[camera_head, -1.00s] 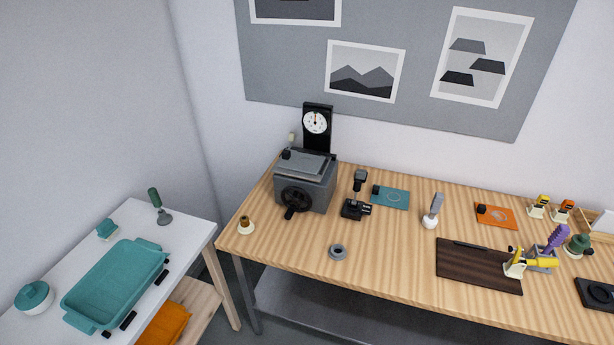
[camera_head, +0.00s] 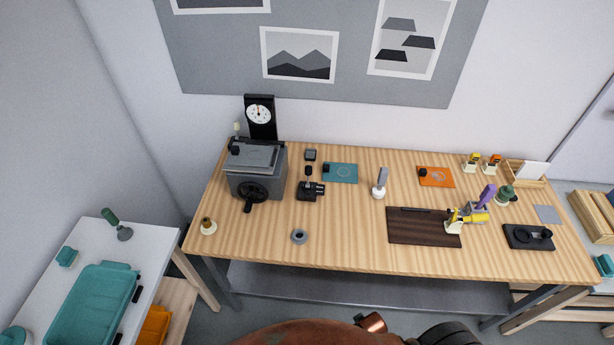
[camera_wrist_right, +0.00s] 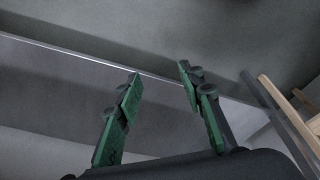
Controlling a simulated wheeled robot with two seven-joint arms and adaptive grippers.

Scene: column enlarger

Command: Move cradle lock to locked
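A grey box-shaped unit (camera_head: 256,181) with a black hand crank (camera_head: 251,193) on its front stands at the left end of the wooden bench in the head view. A lever with a pale tip (camera_head: 237,127) rises at its back left, and a black upright with a round white dial (camera_head: 259,114) stands behind it. I cannot tell which part is the cradle lock. My right gripper (camera_wrist_right: 159,72) shows in the right wrist view with its green fingers apart and nothing between them. My left gripper is not in view.
A black device (camera_head: 310,191) sits right of the grey unit, beside a teal plate (camera_head: 341,173). A grey ring (camera_head: 299,236) and a small cream-based knob (camera_head: 208,227) are near the front edge. A white side table (camera_head: 61,288) with a teal tray (camera_head: 98,299) stands left.

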